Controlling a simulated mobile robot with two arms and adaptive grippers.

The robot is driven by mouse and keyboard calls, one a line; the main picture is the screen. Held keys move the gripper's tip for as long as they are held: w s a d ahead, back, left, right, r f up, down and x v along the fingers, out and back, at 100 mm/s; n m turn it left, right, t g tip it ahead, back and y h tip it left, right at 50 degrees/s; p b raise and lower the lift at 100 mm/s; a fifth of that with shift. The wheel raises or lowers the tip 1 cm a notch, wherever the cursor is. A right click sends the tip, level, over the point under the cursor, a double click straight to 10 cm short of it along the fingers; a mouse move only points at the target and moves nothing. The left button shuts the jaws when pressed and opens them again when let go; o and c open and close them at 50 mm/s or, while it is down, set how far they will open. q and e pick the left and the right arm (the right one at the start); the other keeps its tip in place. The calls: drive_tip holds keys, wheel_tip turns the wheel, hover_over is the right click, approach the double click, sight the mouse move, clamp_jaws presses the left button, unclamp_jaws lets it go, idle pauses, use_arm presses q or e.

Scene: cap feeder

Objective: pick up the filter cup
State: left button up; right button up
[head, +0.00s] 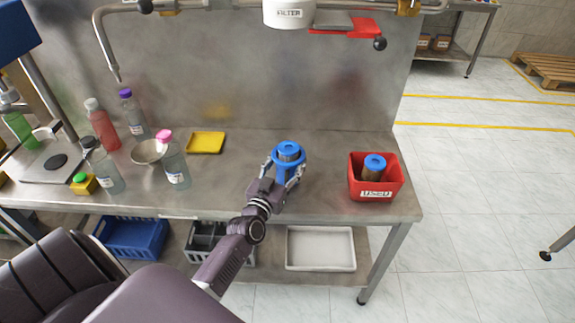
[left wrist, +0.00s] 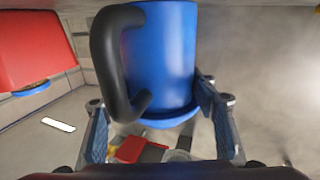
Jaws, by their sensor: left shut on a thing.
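The blue filter cup (head: 289,148) is above the front middle of the steel table in the head view. My left gripper (head: 284,168) is shut on it, with fingers on both sides. In the left wrist view the blue cup (left wrist: 165,55) fills the top middle, with its black handle (left wrist: 102,65) on the left side. The fingers (left wrist: 160,112) show below and beside it. I cannot tell for sure whether its base touches the table. My right gripper is not in view.
A red bin (head: 361,191) marked USED holds a blue-topped cylinder (head: 374,167) to the right. A yellow tray (head: 206,142), a metal bowl (head: 148,153) and several bottles stand to the left. A white unit (head: 289,11) marked FILTER hangs above. Table room is free around my gripper.

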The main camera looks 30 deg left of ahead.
use_arm(q)
wheel_tip(320, 180, up, 18)
drive_tip(key=p, duration=0.2)
drive_tip(key=s+d+f+m+h, duration=0.1)
drive_tip(key=s+d+f, duration=0.1)
drive_tip(key=s+d, duration=0.7)
drive_tip(key=s+d+f+m+h, duration=0.1)
drive_tip(key=s+d+f+h, duration=0.1)
drive_tip(key=s+d, duration=0.8)
drive_tip(key=shift+s, duration=2.55)
